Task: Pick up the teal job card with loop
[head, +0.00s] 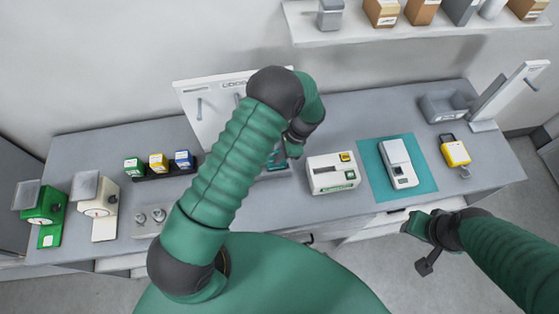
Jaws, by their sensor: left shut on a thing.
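My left gripper (296,142) is at the middle of the table, in front of the white board, partly hidden by my own arm. It is shut on a small teal thing (293,152), which looks like the teal job card; only a bit of it shows. Its loop cannot be made out. A grey tray (280,174) lies just below the gripper, mostly hidden by the arm. My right gripper (425,250) hangs at the front right, off the table's edge; its jaws are not clear.
A white slotted box (332,173), a white device (398,163) on a teal mat (425,180) and a yellow tagged item (455,150) stand right. A grey bin (445,106) is behind. Green (42,205) and white scales (103,207) stand left. The white board (195,86) has hooks.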

